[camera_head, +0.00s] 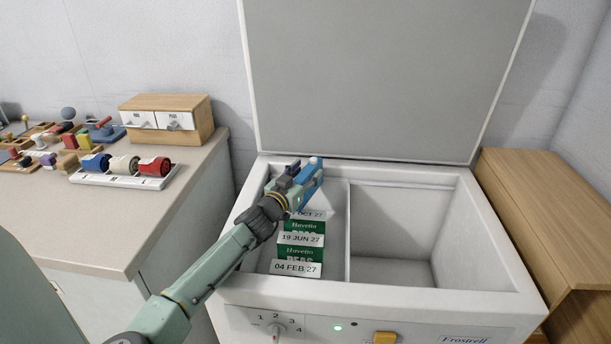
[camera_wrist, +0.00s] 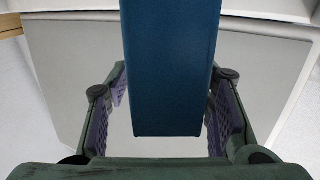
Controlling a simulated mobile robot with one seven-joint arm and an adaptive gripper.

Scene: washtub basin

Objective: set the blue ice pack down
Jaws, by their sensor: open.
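The blue ice pack (camera_head: 313,176) is at the end of my gripper (camera_head: 300,176), over the back of the chest freezer's left compartment. In the wrist view the ice pack (camera_wrist: 170,70) lies between the two fingers of my gripper (camera_wrist: 167,98). The fingers are open, one on each side of it. I cannot tell whether they touch it, nor what the pack rests on. My arm hides part of the compartment.
The white freezer (camera_head: 497,253) has its lid (camera_head: 385,75) raised behind. Green dated boxes (camera_head: 300,240) stand in its left compartment; the right compartment (camera_head: 395,240) is empty. A counter (camera_head: 120,225) with several small items is at left, a wooden cabinet (camera_head: 550,220) at right.

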